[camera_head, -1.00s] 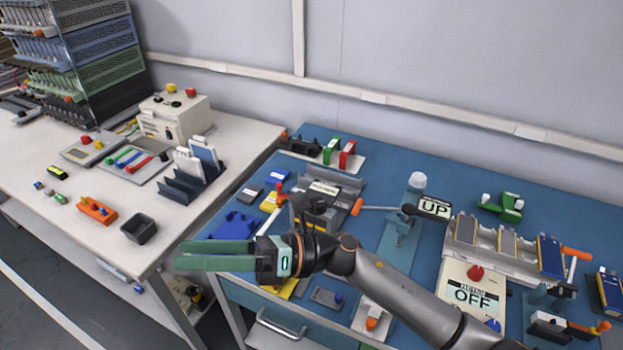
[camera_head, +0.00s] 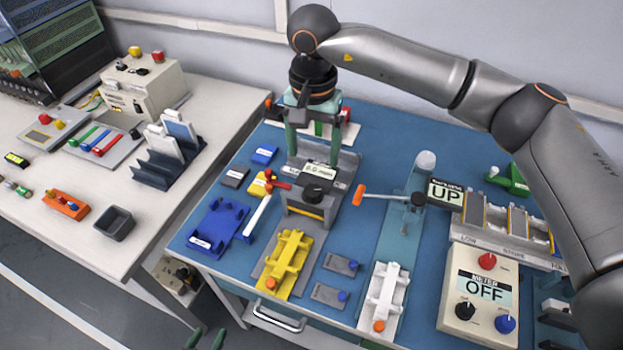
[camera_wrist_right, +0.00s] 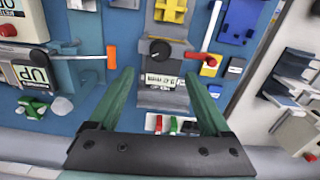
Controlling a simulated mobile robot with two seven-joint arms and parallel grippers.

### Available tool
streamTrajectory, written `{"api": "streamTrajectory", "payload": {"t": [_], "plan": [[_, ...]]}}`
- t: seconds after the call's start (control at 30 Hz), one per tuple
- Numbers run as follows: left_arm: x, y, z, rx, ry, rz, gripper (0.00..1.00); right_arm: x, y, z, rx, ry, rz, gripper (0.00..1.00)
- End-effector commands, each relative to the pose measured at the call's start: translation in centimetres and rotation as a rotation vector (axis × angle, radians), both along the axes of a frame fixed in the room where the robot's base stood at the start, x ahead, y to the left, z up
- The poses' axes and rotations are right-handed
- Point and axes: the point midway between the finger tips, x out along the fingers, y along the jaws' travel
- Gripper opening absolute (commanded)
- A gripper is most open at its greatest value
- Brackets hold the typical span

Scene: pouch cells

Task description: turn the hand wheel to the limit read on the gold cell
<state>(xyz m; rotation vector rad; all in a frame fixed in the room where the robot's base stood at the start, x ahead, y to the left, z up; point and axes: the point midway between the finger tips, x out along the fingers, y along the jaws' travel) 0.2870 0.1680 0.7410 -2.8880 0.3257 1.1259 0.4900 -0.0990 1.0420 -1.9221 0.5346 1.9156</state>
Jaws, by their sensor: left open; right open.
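A grey press-like unit (camera_head: 301,212) stands mid-bench with a small "mm" readout (camera_head: 320,172), whose digits are too small to read surely. A round black knob, perhaps the hand wheel (camera_head: 318,190), sits at its front; it also shows in the right wrist view (camera_wrist_right: 159,50). My right gripper (camera_head: 313,150) is open and empty, pointing down behind and above the unit. Its fingers spread to either side of the readout in the right wrist view. My left gripper (camera_head: 205,341) is open at the bottom edge, only fingertips showing. I cannot single out the gold cell.
A red-handled lever (camera_head: 279,184) lies just left of the knob, an orange-tipped lever (camera_head: 360,194) just right. The yellow fixture (camera_head: 288,262) stands in front. A meter box (camera_head: 483,290) reading OFF and an UP sign (camera_head: 445,194) stand right. Small red and green blocks lie behind.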

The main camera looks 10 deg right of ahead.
Motion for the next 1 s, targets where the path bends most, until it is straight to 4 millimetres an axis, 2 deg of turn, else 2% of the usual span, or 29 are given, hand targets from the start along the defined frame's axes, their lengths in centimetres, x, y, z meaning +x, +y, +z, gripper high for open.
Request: {"api": "streamTrajectory", "payload": {"t": [0.3, 0.5, 0.7, 0.93, 1.0], "plan": [[-0.2, 0.0, 1.2, -0.001, 0.004, 0.0, 0.52, -0.2, 0.1, -6.5, 0.003, 0.007, -0.001, 0.82], [-0.2, 0.0, 1.7, 0.0, 0.005, 0.0, 0.52, -0.1, 0.1, -9.3, 0.005, 0.004, -0.001, 0.82], [-0.2, 0.0, 1.8, 0.0, 0.005, 0.0, 0.52, -0.1, 0.1, -10.5, 0.004, 0.003, -0.001, 0.82], [-0.2, 0.0, 1.7, 0.0, 0.004, 0.0, 0.52, -0.1, 0.1, -10.5, 0.005, 0.002, -0.001, 0.82], [-0.2, 0.0, 1.7, 0.0, 0.004, 0.0, 0.52, -0.1, 0.1, -10.5, 0.005, 0.002, -0.001, 0.75]]}}
